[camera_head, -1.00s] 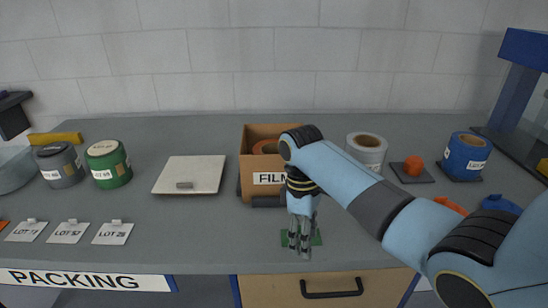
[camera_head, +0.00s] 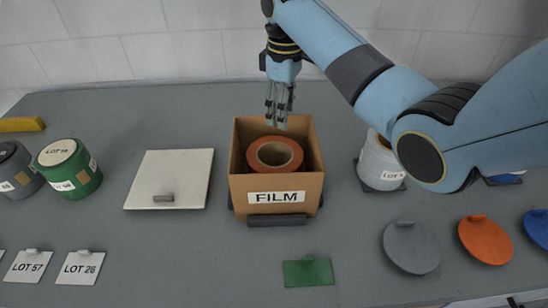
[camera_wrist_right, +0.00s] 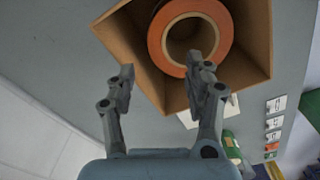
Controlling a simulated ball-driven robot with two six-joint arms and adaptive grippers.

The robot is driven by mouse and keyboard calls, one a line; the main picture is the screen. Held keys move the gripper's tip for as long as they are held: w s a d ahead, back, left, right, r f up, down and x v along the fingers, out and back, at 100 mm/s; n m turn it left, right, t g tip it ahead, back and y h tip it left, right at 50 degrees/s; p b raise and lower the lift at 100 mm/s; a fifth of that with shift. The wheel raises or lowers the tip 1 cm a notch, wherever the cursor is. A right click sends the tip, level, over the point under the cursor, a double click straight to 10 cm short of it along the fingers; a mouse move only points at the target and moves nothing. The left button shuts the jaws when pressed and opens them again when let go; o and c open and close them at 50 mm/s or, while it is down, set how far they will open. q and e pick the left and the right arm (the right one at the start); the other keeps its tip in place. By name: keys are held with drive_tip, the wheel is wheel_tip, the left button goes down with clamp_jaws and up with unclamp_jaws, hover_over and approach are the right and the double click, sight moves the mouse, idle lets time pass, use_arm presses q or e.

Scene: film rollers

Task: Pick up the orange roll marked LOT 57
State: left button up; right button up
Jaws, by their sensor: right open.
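An orange roll (camera_head: 275,169) lies in the open cardboard box (camera_head: 238,186) labelled FILM, its ring and hollow core facing up. No LOT 57 mark is readable on it. It also shows in the right wrist view (camera_wrist_right: 157,42), inside the box (camera_wrist_right: 252,40). My right gripper (camera_head: 279,118) is open and empty, with its fingers pointing down over the back part of the box in the head view. In the right wrist view its two fingertips (camera_wrist_right: 165,72) are apart, with the roll beyond them. My left gripper is not in view.
A card reading LOT 57 (camera_head: 28,266) lies at front left beside a LOT 26 card (camera_head: 80,268). A green roll (camera_head: 70,170) and a pale board (camera_head: 175,170) are left of the box. A white roll (camera_head: 380,165) stands right, partly behind my arm. Grey (camera_head: 411,248) and orange (camera_head: 486,240) discs lie front right.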

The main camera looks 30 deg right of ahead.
sight(282, 141)
wheel_tip(282, 141, down, 4)
drive_tip(key=shift+s, duration=0.15)
drive_tip(key=shift+f, duration=0.7)
wheel_tip(282, 141, down, 4)
drive_tip(key=shift+f, duration=0.15)
drive_tip(key=shift+c, duration=0.5)
drive_tip(key=c, duration=0.4)
clamp_jaws()
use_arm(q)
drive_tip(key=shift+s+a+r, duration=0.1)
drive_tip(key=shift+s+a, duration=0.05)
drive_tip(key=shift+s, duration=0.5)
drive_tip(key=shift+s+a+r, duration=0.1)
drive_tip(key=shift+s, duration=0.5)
use_arm(e)
drive_tip(key=shift+w, duration=0.2)
